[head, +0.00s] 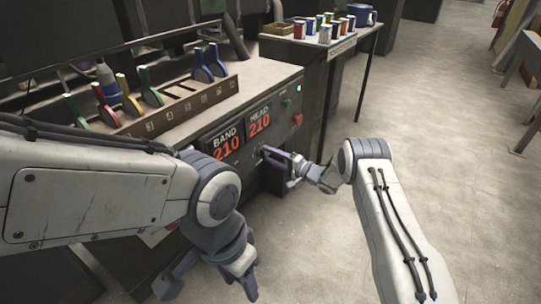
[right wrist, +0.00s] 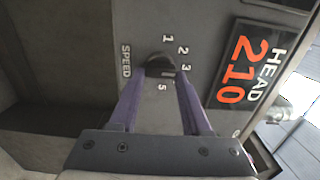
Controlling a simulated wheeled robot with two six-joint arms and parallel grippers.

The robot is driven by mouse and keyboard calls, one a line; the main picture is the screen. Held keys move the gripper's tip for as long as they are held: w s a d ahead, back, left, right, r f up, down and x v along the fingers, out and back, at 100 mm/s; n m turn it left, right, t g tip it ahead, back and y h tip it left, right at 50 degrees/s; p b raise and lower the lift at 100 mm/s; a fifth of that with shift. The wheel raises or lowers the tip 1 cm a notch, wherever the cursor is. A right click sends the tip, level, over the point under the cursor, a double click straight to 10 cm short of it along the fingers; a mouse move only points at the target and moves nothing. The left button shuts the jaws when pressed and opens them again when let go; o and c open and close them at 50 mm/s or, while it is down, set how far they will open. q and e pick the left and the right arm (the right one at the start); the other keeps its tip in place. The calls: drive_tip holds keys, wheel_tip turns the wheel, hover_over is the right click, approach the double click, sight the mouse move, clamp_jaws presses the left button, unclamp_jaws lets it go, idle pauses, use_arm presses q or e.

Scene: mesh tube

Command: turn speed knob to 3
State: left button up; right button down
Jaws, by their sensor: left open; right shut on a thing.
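The speed knob (right wrist: 160,65) is a small dark knob on the grey panel front in the right wrist view. Beside it are the word SPEED and the printed numbers 1, 2, 3 and 5; a light mark shows on its lower side, but the exact setting is hard to tell. My right gripper (right wrist: 161,76) is shut on the knob, one purple finger on each side. In the head view the right gripper (head: 268,154) reaches the panel below the displays, and its fingers hide the knob. My left gripper (head: 208,284) is open and empty, low in front of the machine.
The BAND display (head: 227,142) and HEAD display (head: 260,119) both read 210. A slotted rack (head: 165,112) with coloured-handled tools stands on the machine top. A side table (head: 325,40) holds several small cans.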

idle(0.4)
drive_tip(key=shift+c, duration=1.8)
unclamp_jaws()
drive_tip(key=shift+d, duration=0.1)
drive_tip(key=p+v, duration=0.2)
drive_tip(key=v, duration=0.8)
drive_tip(key=shift+s, duration=0.15)
drive_tip(key=shift+d, duration=0.15)
